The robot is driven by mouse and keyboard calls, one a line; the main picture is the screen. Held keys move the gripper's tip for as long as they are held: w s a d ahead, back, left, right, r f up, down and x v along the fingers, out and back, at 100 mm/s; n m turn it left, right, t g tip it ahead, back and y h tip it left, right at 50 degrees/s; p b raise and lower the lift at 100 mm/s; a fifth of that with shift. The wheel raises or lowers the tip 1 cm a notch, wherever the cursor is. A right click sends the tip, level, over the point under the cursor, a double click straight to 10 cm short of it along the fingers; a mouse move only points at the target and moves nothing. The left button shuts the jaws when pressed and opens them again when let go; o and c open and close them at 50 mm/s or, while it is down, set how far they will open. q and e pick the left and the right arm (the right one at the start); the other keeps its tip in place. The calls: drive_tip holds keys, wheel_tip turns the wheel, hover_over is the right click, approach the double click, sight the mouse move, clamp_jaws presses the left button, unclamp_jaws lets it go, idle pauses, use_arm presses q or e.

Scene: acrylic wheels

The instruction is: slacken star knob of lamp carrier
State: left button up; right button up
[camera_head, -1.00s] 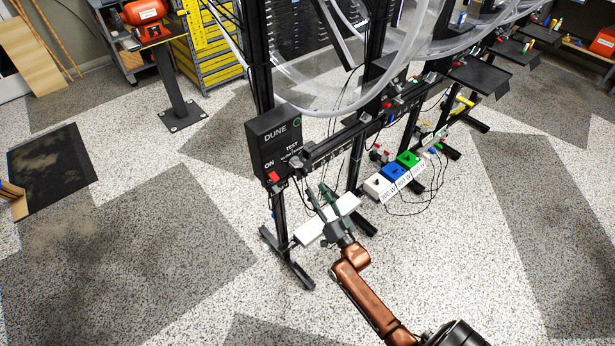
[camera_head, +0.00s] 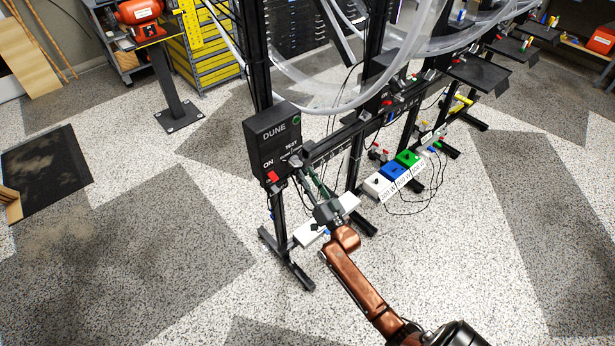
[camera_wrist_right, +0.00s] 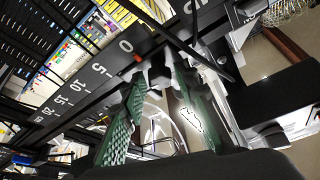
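My right gripper (camera_head: 302,170) reaches up to the black rail beside the black DUNE box (camera_head: 272,143). In the right wrist view its two green ribbed fingers (camera_wrist_right: 160,80) stand apart, pointing at the underside of the scale rail (camera_wrist_right: 95,80). A small grey part (camera_wrist_right: 158,74) shows between the fingertips, just below a red mark near the 0. I cannot tell whether it is the star knob or whether the fingers touch it. The lamp carrier is not clearly made out. My left gripper is not in view.
White, blue and green boxes (camera_head: 394,172) with loose cables are to the right. Clear tubular wheel rims (camera_head: 330,108) hang behind.

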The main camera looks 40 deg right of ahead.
clamp_jaws()
